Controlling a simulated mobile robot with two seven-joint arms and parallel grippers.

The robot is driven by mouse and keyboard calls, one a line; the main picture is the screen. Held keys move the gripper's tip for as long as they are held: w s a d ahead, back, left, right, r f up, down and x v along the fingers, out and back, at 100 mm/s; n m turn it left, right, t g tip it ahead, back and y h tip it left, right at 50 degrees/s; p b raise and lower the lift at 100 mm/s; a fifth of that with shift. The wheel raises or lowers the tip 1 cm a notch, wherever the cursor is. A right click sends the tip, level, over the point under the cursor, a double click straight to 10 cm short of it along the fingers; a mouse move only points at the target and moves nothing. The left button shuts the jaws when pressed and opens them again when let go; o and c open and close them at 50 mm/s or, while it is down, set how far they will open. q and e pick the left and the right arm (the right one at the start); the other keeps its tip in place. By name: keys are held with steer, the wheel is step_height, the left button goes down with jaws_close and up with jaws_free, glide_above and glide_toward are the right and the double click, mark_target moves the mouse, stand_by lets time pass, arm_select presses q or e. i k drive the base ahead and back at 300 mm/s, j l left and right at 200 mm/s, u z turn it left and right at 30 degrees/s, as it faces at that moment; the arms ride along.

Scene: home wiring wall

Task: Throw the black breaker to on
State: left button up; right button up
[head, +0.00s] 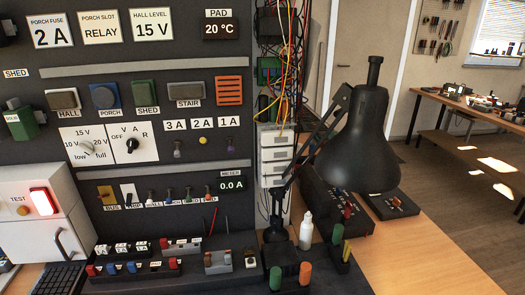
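I cannot single out a black breaker with certainty. A dark-topped block labelled HALL (63,99) sits on the wall panel, left of a blue block labelled PORCH (105,96). On the bench below, a back row of small switch units (122,249) has white labels too small to read. A front row (130,267) has red, blue and dark parts. Their lever positions are too small to tell. Neither of my grippers is in view.
A black desk lamp (362,140) stands at the bench's right, before loose wires (285,40). A white box (40,220) with a lit red lamp is at left. A white bottle (306,230) and screwdrivers (276,278) stand on the bench. Bare wood (430,250) lies right.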

mark_target(129, 202)
steer(key=k+j+u, duration=0.1)
steer(key=u, duration=0.35)
steer(key=j+u, duration=0.3)
steer(key=u, duration=0.2)
